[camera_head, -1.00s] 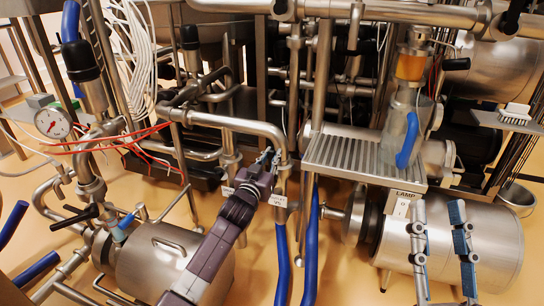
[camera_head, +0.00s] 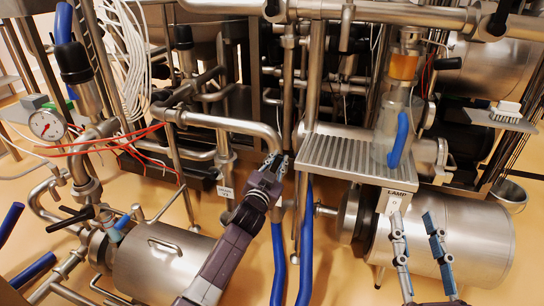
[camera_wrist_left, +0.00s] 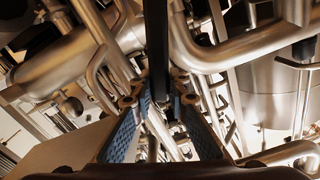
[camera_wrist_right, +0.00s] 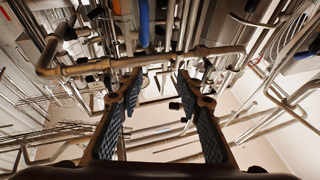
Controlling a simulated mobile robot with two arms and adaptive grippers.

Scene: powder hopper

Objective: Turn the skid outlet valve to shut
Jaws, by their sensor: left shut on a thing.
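My left gripper (camera_head: 277,161) is at the vertical steel pipe below the bent horizontal pipe (camera_head: 225,122), near the middle of the head view. In the left wrist view a black bar (camera_wrist_left: 157,45), which looks like the skid outlet valve's lever, runs between the blue-padded fingers. The gripper is shut on it. The gripper hides most of the valve in the head view, so I cannot read the lever's angle there. My right gripper (camera_head: 414,220) is open and empty, in front of the steel tank at the lower right.
A slatted steel tray (camera_head: 340,152) juts out right of my left gripper. Blue hoses (camera_head: 306,245) hang below it. A horizontal steel tank (camera_head: 465,245) stands at right and a steel vessel (camera_head: 165,270) at lower left. A pressure gauge (camera_head: 46,125) is at far left.

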